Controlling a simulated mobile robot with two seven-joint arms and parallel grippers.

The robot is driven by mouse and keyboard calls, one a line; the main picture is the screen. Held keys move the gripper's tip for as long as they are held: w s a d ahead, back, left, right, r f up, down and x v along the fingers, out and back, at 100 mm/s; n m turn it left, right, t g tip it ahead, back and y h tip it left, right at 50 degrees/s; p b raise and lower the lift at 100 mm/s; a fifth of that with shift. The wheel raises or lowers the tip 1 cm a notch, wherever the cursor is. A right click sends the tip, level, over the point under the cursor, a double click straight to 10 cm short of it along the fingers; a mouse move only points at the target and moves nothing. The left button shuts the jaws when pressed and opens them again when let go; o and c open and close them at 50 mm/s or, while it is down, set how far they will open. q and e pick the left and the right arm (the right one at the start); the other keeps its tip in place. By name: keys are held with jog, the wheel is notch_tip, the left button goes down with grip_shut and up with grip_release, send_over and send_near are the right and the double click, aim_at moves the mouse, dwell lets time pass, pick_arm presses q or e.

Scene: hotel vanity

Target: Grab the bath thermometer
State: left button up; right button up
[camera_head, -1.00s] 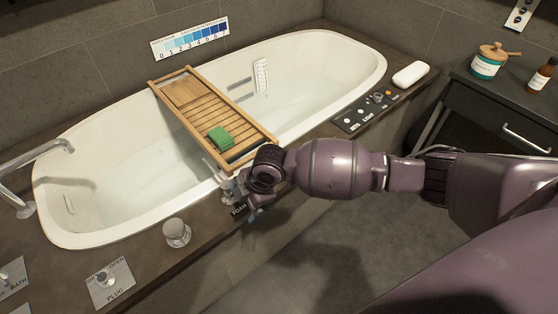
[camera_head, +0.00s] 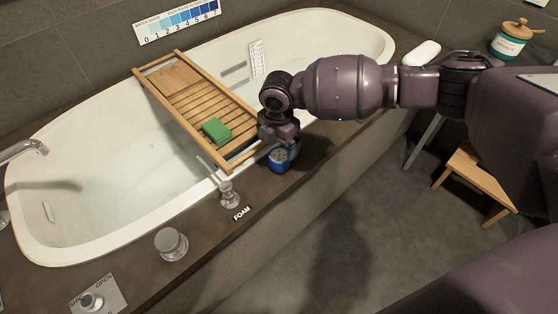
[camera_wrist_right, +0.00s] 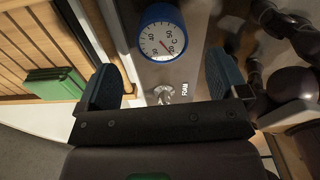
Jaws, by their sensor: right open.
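The bath thermometer has a round white dial marked in °C with a blue rim. In the right wrist view the thermometer (camera_wrist_right: 161,38) shows at the top, on the tub's ledge. In the head view the thermometer (camera_head: 280,159) shows in part just below my right gripper, which hides its upper part. My right gripper (camera_head: 280,142) is open and empty over the ledge. In the right wrist view its fingers (camera_wrist_right: 163,82) stand apart to either side, with the dial lying in line with the gap, beyond them. I cannot tell if they touch it. My left gripper is not in view.
A wooden bath tray (camera_head: 190,92) with a green block (camera_head: 216,130) spans the white tub (camera_head: 45,245), close to my right gripper. A small tap (camera_head: 228,195) stands by the FOAM label (camera_head: 242,213), near a round knob (camera_head: 171,243). A wooden stool (camera_head: 475,180) stands on the floor at right.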

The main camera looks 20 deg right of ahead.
aim_at(279, 154)
notch_tip(279, 154, down, 3)
jog(key=shift+s+f+b, duration=0.1)
jog(key=shift+b, duration=0.2)
jog(key=shift+f, duration=0.65)
notch_tip(279, 154, down, 4)
jog(key=shift+s+d+r+b, duration=0.1)
jog(key=shift+r+b, duration=0.05)
jog(key=shift+b, duration=0.85)
jog(key=shift+f, duration=0.3)
jog(key=shift+r, duration=0.2)
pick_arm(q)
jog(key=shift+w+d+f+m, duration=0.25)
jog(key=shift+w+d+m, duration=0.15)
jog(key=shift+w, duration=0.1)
pick_arm(e)
jog(key=c, duration=1)
